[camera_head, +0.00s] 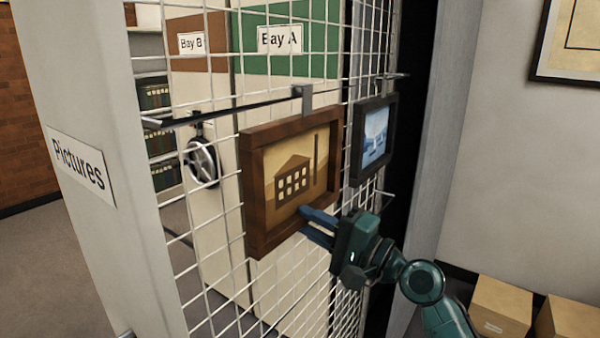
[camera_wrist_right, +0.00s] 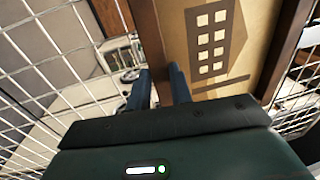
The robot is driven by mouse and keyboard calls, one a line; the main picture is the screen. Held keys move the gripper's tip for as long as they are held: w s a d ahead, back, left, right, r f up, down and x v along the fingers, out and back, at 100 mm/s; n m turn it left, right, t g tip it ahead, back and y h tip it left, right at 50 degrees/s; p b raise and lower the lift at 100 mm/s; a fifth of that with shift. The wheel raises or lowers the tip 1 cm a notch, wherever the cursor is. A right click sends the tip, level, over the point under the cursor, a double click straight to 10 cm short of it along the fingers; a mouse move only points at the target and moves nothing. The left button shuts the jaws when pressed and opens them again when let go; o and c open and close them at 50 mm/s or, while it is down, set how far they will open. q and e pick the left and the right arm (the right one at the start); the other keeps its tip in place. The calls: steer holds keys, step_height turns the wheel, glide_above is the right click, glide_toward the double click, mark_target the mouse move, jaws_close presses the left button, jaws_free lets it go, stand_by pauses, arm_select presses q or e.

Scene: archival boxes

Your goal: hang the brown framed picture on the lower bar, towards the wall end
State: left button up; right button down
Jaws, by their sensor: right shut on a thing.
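The brown framed picture (camera_head: 253,195), a factory drawing on tan, is upright in front of the mesh. My right gripper (camera_head: 318,222) is shut on its frame's lower edge, near the lower right. In the right wrist view, the frame (camera_wrist_right: 150,32) passes between the blue fingers (camera_wrist_right: 158,88). The picture's grey top hook (camera_head: 304,98) overlaps the dark upper bar (camera_head: 235,106); I cannot tell whether they touch. Thin bar pieces show lower down, at the left (camera_head: 178,238) and right (camera_head: 388,196); the picture hides the space between. My left gripper is out of view.
A dark framed blue picture (camera_head: 376,138) hangs at the right of the upper bar, close beside the brown one. A post labelled Pictures (camera_head: 82,165) stands left; cardboard boxes (camera_head: 500,305) sit lower right.

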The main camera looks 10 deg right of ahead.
steer(key=shift+r+p, duration=0.95)
steer(key=shift+r, duration=0.3)
steer(key=shift+d, duration=0.1)
steer(key=shift+s+d+f, duration=0.1)
steer(key=shift+s+d, duration=0.2)
steer(key=shift+s, duration=0.05)
steer(key=r+b+v, duration=0.1)
steer(key=v, duration=0.7)
steer(key=shift+b, duration=0.35)
steer(key=shift+s+r, duration=0.1)
